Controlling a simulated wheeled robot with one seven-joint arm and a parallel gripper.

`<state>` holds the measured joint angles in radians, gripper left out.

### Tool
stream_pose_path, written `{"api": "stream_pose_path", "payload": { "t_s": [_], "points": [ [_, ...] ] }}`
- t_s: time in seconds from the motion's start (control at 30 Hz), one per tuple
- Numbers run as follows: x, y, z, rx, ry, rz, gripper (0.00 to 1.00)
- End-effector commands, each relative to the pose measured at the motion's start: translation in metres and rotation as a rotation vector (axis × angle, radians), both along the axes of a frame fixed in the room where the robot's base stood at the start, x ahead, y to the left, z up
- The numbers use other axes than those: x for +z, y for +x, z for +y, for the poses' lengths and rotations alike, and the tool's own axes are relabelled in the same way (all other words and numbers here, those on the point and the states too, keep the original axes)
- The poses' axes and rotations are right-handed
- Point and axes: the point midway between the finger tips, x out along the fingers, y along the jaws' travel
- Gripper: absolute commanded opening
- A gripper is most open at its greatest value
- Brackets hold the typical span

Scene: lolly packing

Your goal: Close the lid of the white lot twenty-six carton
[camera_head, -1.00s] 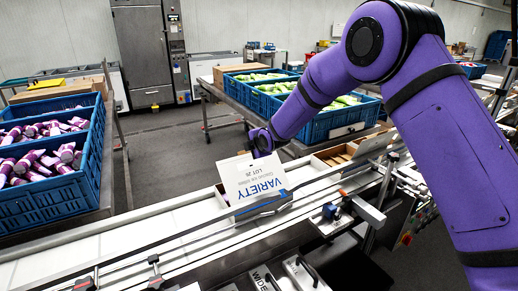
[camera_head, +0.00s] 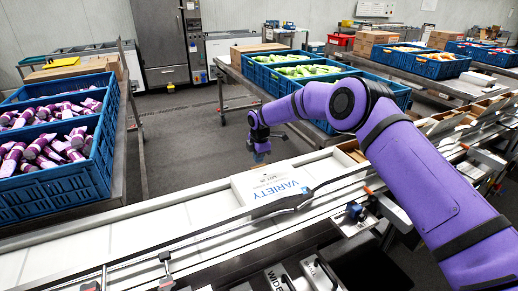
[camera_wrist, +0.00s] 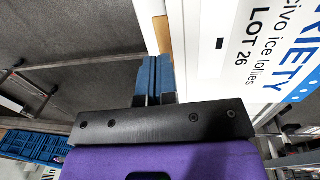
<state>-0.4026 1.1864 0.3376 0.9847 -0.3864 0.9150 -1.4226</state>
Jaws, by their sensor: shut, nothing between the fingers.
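The white lot twenty-six carton (camera_head: 238,194) is on the conveyor at the middle. Its lid (camera_head: 262,181), printed VARIETY in blue, lies down nearly flat over it; I cannot tell whether it is fully flush. The wrist view shows the lid (camera_wrist: 225,75) with "LOT 26" and a brown cardboard strip along its edge. My gripper (camera_head: 260,158) is just beyond the lid's far edge in the head view, above floor level and apart from the lid as far as I can see. Its blue fingers (camera_wrist: 153,60) are together and empty, beside the brown strip.
A metal guide rail (camera_head: 290,203) runs along the conveyor's near side. Other open cartons stand farther right along it. Blue crates of purple lollies (camera_head: 50,150) are at left, crates of green ones (camera_head: 300,71) behind. Grey floor (camera_head: 185,140) lies free behind the conveyor.

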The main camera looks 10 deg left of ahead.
Motion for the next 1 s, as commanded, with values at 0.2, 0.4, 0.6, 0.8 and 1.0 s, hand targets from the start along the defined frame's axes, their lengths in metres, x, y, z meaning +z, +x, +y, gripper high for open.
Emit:
{"api": "stream_pose_path", "payload": {
  "t_s": [0.2, 0.4, 0.6, 0.8, 1.0],
  "points": [
    [-0.020, 0.000, 0.000, 0.000, -0.002, 0.003, 0.00],
    [-0.029, -0.001, 0.000, 0.000, -0.002, 0.003, 0.00],
    [-0.031, -0.001, 0.000, 0.000, -0.002, 0.002, 0.00],
    [-0.031, -0.001, 0.000, 0.000, -0.002, 0.003, 0.00],
    [-0.032, -0.002, -0.001, 0.000, -0.002, 0.003, 0.00]
  ]
}}
